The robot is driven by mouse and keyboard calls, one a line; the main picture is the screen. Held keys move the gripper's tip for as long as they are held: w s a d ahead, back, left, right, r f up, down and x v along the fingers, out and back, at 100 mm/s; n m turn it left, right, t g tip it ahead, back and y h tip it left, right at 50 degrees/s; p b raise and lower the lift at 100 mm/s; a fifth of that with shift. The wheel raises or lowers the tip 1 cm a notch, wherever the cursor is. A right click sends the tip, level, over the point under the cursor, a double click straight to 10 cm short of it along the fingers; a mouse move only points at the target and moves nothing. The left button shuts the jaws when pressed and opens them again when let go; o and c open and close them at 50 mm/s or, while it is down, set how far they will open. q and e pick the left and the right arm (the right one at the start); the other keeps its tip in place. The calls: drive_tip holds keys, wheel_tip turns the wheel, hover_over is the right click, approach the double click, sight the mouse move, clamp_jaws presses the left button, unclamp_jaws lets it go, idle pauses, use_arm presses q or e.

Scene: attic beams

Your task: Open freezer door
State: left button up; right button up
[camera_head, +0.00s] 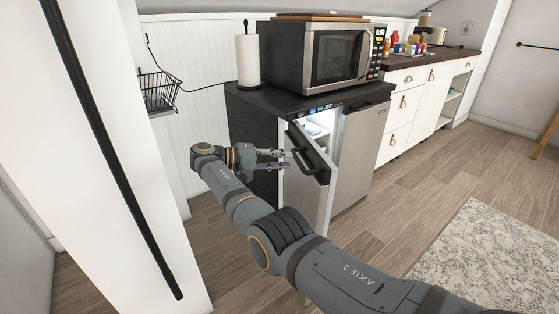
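The freezer door (309,186) is the left door of a low two-door fridge unit under a dark counter. It stands partly open, swung out toward me, and a lit white interior (316,129) shows behind it. A dark bar handle (302,157) runs along the door's upper part. My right gripper (284,158) comes from the left and its fingertips are at the handle's left side. Whether they touch or grip the handle is too small to tell. My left gripper is not in view.
The second silver door (359,155) is shut. A microwave (335,55) and a paper towel roll (247,58) stand on the counter (262,99). A white wall edge and a black pole (104,137) are at the left. Wooden floor (420,190) is clear at the right, beside a rug (490,255).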

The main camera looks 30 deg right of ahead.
drive_tip(key=shift+v, duration=0.8)
